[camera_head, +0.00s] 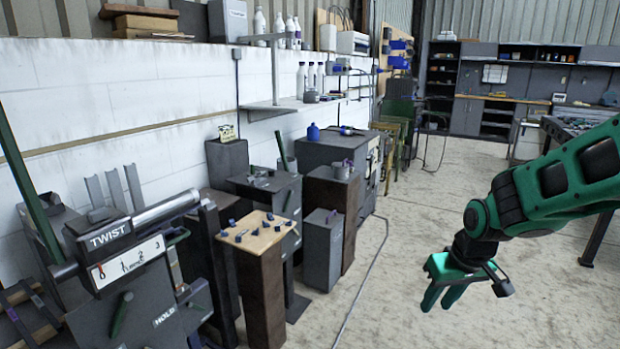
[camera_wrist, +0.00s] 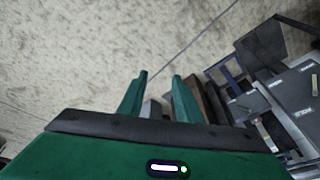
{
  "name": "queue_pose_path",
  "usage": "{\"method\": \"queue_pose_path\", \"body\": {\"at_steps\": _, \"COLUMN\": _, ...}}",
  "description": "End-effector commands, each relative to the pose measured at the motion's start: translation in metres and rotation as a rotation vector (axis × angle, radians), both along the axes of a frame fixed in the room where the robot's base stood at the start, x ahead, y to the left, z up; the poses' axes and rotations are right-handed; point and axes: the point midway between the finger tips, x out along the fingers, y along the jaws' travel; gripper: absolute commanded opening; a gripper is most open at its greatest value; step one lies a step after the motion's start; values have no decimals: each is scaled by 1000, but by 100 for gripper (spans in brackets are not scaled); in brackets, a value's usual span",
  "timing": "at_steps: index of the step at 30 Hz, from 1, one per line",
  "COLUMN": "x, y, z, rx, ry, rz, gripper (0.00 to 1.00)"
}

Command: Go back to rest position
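My gripper (camera_head: 442,294) hangs from my green arm at the right of the head view, pointing down over bare floor. Its two green fingers show side by side. In the wrist view my gripper (camera_wrist: 160,82) has its two fingertips apart with a gap between them and nothing held. It touches nothing in either view. The grey machine marked TWIST (camera_head: 110,238), with a numbered scale and a HOLD label, stands at the lower left, well apart from my gripper.
A wooden-topped stand (camera_head: 257,232) with small dark pieces, a grey box (camera_head: 322,250) and a dark cabinet (camera_head: 325,150) line the left wall. A thin cable (camera_head: 362,280) lies on the floor. The concrete floor (camera_head: 440,195) in the middle is clear. Workbenches (camera_head: 490,98) stand at the back.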

Motion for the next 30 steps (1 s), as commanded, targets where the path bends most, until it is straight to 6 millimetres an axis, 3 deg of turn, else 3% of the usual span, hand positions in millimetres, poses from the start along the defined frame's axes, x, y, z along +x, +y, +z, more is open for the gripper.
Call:
{"method": "queue_pose_path", "body": {"at_steps": 3, "x": -45, "y": -46, "z": 21, "rx": -24, "ry": 48, "rz": -142, "gripper": 31}}
{"method": "queue_pose_path", "body": {"at_steps": 9, "x": -133, "y": -99, "z": 45, "rx": -29, "ry": 150, "rz": -387, "gripper": 31}}
{"method": "queue_pose_path", "body": {"at_steps": 12, "x": -176, "y": -113, "z": 52, "rx": -15, "ry": 196, "rz": -499, "gripper": 31}}
{"method": "queue_pose_path", "body": {"at_steps": 16, "x": -219, "y": -121, "z": 58, "rx": 8, "ry": 247, "rz": -611, "gripper": 31}}
{"method": "queue_pose_path", "body": {"at_steps": 21, "x": -247, "y": -122, "z": 60, "rx": 29, "ry": 281, "rz": -682, "gripper": 31}}
{"method": "queue_pose_path", "body": {"at_steps": 30, "x": -250, "y": -122, "z": 60, "rx": 31, "ry": 286, "rz": -690, "gripper": 31}}
